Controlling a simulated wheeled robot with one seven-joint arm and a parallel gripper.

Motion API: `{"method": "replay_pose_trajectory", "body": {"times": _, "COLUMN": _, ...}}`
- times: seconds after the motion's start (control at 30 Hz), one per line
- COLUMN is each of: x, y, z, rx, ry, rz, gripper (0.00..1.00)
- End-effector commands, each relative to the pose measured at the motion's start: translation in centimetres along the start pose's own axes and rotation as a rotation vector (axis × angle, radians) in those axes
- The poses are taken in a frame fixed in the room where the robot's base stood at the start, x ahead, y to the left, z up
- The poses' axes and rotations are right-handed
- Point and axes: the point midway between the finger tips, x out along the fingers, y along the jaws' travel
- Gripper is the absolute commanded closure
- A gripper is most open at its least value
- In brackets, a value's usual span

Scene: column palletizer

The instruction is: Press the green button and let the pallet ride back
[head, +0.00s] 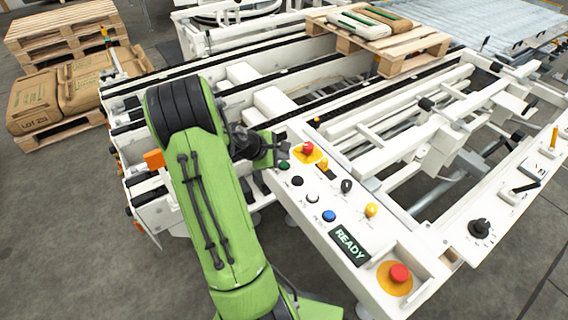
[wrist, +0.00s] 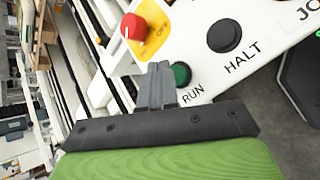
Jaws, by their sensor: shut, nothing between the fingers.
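The green button (wrist: 181,75) sits on the white control panel beside the word RUN. In the wrist view my gripper (wrist: 159,72) is shut and empty, with its fingertips just left of the button and overlapping its edge in the picture; I cannot tell whether they touch it. In the head view the green button (head: 284,165) shows near the panel's upper left corner, with my gripper (head: 281,148) just above it. The pallet (head: 385,45) stands on the conveyor at the back, carrying a few sacks (head: 358,24). A display (head: 350,245) on the panel reads READY.
A red knob on yellow (wrist: 134,27) and a black HALT button (wrist: 224,35) flank the green button. A red emergency button (head: 398,273) sits at the panel's near end. Stacked sacks (head: 88,82) and pallets (head: 62,32) stand at the left. Grey floor lies around the machine.

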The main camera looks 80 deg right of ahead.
Motion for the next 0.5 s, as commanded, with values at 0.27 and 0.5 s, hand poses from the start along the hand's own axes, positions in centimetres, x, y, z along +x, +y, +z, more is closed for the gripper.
{"method": "replay_pose_trajectory", "body": {"times": 0.27, "x": 0.61, "y": -0.46, "z": -0.46, "rx": 0.000, "ry": 0.000, "rz": 0.000, "gripper": 1.00}}
{"method": "replay_pose_trajectory", "body": {"times": 0.5, "x": 0.58, "y": -0.43, "z": -0.43, "rx": 0.000, "ry": 0.000, "rz": 0.000, "gripper": 1.00}}
